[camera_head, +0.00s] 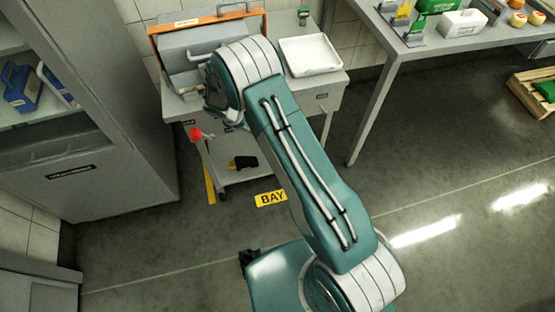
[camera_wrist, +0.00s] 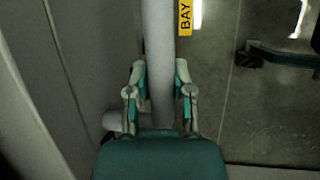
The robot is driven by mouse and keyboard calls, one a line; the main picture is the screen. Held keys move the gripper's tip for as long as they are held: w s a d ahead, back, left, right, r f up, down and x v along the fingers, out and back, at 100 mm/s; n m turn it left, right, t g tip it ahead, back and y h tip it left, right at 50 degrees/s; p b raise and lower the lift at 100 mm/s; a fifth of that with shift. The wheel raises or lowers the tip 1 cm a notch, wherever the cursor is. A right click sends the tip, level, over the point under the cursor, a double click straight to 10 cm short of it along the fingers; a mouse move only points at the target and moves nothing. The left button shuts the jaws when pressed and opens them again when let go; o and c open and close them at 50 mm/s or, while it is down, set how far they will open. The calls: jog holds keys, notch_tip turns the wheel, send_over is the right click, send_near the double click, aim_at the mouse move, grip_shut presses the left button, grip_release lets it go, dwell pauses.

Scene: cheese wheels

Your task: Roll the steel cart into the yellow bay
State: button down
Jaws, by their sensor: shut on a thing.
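The steel cart (camera_head: 336,88) stands against the back wall, with a lower shelf near the floor. My arm crosses in front of it and hides much of its front. My gripper (camera_wrist: 161,85) is closed around a grey bar (camera_wrist: 158,25), seen in the wrist view; it appears to be the cart's handle. In the head view the fingers are mostly hidden by my arm. The yellow BAY label (camera_head: 271,198) lies on the floor in front of the cart, and also shows in the wrist view (camera_wrist: 185,17).
A white tray (camera_head: 309,55) and a grey case with an orange bar (camera_head: 200,45) sit at the cart's top. A tall grey cabinet (camera_head: 100,150) stands close on the left. A workbench (camera_head: 400,62) and a wooden pallet (camera_head: 530,90) are right. Open floor lies front right.

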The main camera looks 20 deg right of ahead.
jog(key=shift+w, duration=0.1)
jog(key=shift+w+r, duration=0.1)
jog(key=shift+w, duration=1.65)
grip_release()
jog(key=v, duration=0.7)
jog(key=shift+a+r, duration=0.2)
jog(key=shift+r, duration=0.15)
